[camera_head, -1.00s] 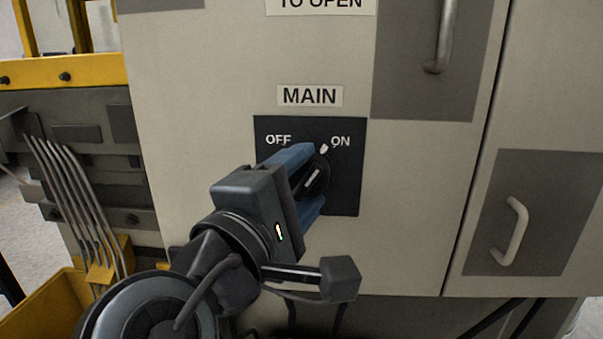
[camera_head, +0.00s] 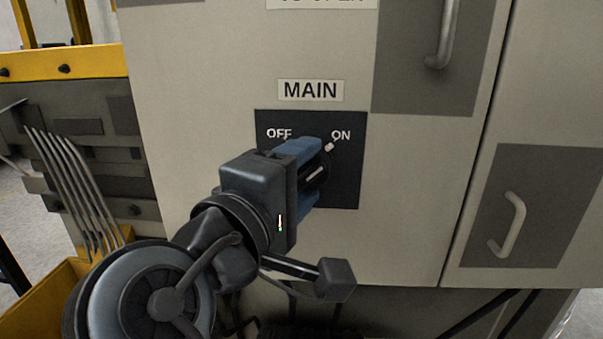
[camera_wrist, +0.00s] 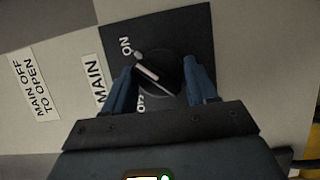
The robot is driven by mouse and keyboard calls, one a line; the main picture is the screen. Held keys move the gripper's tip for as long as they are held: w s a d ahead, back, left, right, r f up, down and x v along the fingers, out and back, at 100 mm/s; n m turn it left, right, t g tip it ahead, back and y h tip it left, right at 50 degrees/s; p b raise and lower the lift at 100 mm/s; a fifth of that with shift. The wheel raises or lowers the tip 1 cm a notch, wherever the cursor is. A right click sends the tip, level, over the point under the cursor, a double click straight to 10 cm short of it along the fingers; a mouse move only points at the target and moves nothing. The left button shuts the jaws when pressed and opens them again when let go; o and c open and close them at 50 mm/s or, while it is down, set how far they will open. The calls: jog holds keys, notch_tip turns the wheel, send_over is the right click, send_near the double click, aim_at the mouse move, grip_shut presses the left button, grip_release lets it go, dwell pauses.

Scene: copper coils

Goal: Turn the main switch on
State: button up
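The main switch is a round black knob (camera_head: 318,172) with a white pointer mark, on a dark panel (camera_head: 346,187) with OFF at left and ON at right. Its pointer is turned toward ON. The wrist view also shows the knob (camera_wrist: 160,73), its pointer tip close to the ON label. My gripper (camera_head: 308,176) is at the panel with its blue fingers apart, one on each side of the knob. In the wrist view my gripper (camera_wrist: 160,84) shows space between the fingers around the knob; whether either finger touches it is unclear. The gripper partly hides the knob in the head view.
A MAIN label (camera_head: 311,90) sits above the panel on the pale cabinet. Cabinet handles (camera_head: 508,225) stick out to the right. Grey bars (camera_head: 75,185) and a yellow bin (camera_head: 40,303) stand at the left.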

jog(key=o, duration=0.4)
jog(key=shift+w, duration=0.1)
jog(key=b+v, duration=0.1)
jog(key=v, duration=0.6)
jog(key=shift+s+a, duration=0.1)
jog(key=shift+s, duration=0.25)
